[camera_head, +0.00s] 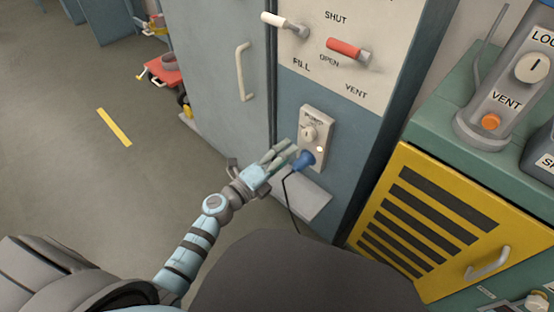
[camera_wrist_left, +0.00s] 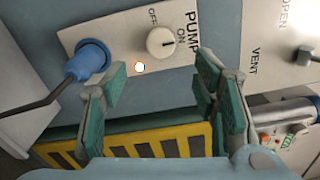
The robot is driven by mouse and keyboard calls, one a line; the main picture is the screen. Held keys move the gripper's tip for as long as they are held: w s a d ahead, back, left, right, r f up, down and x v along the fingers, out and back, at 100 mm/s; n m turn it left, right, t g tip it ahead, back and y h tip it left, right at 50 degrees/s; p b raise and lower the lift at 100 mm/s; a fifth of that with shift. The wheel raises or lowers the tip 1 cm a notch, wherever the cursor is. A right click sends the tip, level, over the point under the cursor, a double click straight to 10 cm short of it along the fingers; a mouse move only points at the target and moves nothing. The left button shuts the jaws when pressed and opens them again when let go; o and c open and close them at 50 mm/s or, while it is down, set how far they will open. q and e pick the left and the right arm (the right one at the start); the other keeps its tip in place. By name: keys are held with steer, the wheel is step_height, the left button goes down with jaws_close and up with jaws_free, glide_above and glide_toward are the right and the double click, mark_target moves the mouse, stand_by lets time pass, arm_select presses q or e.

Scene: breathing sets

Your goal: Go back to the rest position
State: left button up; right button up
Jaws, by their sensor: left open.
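My left gripper (camera_head: 284,157) is open and empty in front of the pump panel (camera_head: 311,113). In the left wrist view its green-padded fingers (camera_wrist_left: 160,85) stand apart, with nothing between them. The panel's round knob (camera_wrist_left: 160,42) lies beyond the fingers, apart from them, beside the words OFF, ON and PUMP. A small lamp (camera_wrist_left: 138,66) on the panel is lit. A blue plug (camera_head: 304,160) with a dark cable sits in the panel's lower end, close to the gripper in the head view. My right gripper is in neither view.
Above the panel are a white lever (camera_head: 284,22) and a red lever (camera_head: 347,48). A yellow louvred cabinet door (camera_head: 430,220) stands to the right under a green counter (camera_head: 440,115). A grey door (camera_head: 215,60) is on the left. Open floor (camera_head: 70,150) lies further left.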

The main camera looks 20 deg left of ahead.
arm_select(q)
steer(key=shift+v, duration=1.75)
